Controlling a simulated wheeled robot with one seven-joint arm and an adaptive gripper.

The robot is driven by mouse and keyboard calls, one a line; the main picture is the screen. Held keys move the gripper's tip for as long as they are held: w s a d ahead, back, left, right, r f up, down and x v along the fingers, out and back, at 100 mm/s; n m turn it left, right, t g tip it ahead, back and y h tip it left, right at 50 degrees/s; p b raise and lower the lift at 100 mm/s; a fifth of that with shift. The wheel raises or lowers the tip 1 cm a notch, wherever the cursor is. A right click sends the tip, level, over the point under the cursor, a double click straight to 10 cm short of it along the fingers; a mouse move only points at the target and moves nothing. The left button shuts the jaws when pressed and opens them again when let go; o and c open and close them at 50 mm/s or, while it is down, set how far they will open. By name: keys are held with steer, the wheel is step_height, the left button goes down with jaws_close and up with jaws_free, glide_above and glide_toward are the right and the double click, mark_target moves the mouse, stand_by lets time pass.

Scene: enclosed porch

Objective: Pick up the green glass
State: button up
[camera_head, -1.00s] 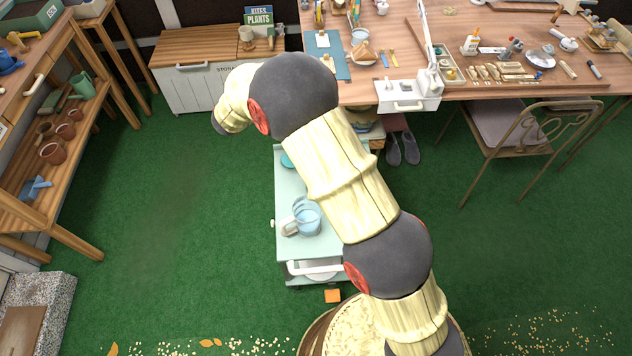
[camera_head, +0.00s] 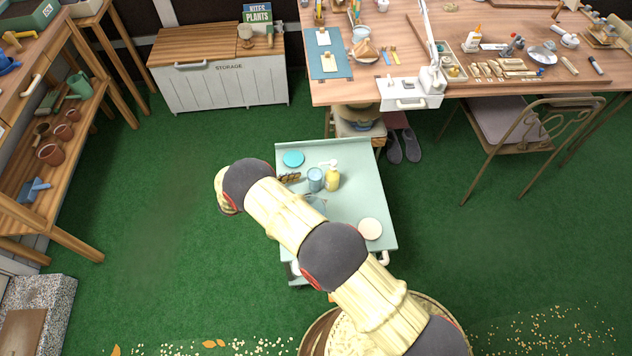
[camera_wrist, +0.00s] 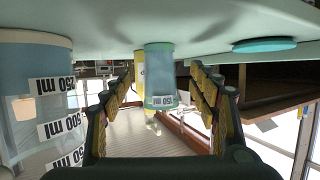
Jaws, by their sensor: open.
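A small tinted glass (camera_head: 315,180) stands on the pale green cart top (camera_head: 350,202) in the head view, looking bluish there. My gripper (camera_head: 290,178) is open and empty, low over the cart, left of the glass. Any contact cannot be told.
A yellow pump bottle (camera_head: 332,179) stands close behind the glass. A large measuring jug (camera_wrist: 35,105) is close on the left in the wrist view. A teal disc (camera_head: 293,158) and white disc (camera_head: 370,229) lie on the cart. The workbench (camera_head: 350,97) stands behind.

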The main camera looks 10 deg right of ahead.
mark_target(315, 182)
steer(key=b+x, duration=0.2)
steer(key=x, duration=0.5)
steer(key=shift+d+r, duration=0.1)
steer(key=shift+r, duration=0.1)
steer(key=shift+c, duration=0.5)
steer(key=c, duration=1.4)
